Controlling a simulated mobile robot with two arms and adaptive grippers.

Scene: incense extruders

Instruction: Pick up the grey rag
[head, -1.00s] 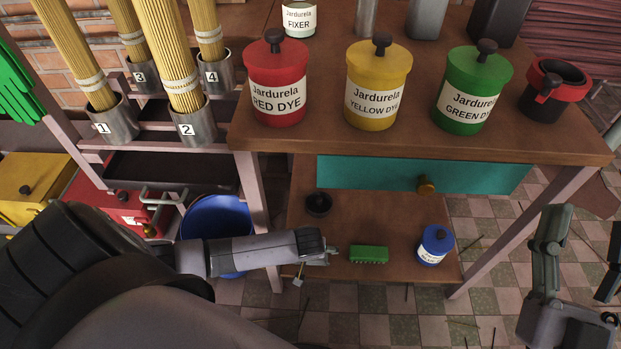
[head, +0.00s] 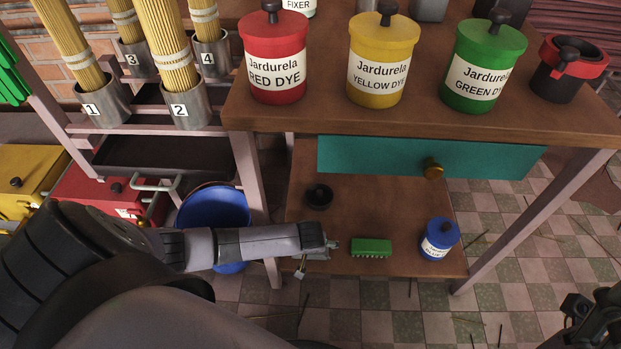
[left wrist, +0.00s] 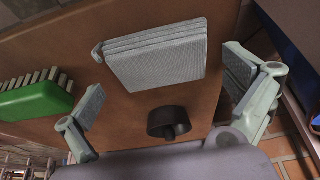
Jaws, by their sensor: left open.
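The grey rag (left wrist: 158,55) shows in the left wrist view as a flat folded stack on the brown surface, ahead of my left gripper. I cannot make it out in the head view. My left gripper (left wrist: 162,85) is open and empty, its fingers to either side of the rag in the picture and apart from it. In the head view my left gripper (head: 328,250) is over the left part of the lower shelf, left of the green brush. My right gripper (head: 590,318) is partly in view at the lower right corner; its jaws are unclear.
The lower shelf (head: 390,215) holds a green brush (head: 371,247), a black round cup (head: 318,196) and a blue jar (head: 439,239). Above is a tabletop with red, yellow and green dye jars and a teal drawer (head: 380,157). A blue bucket (head: 215,207) stands left.

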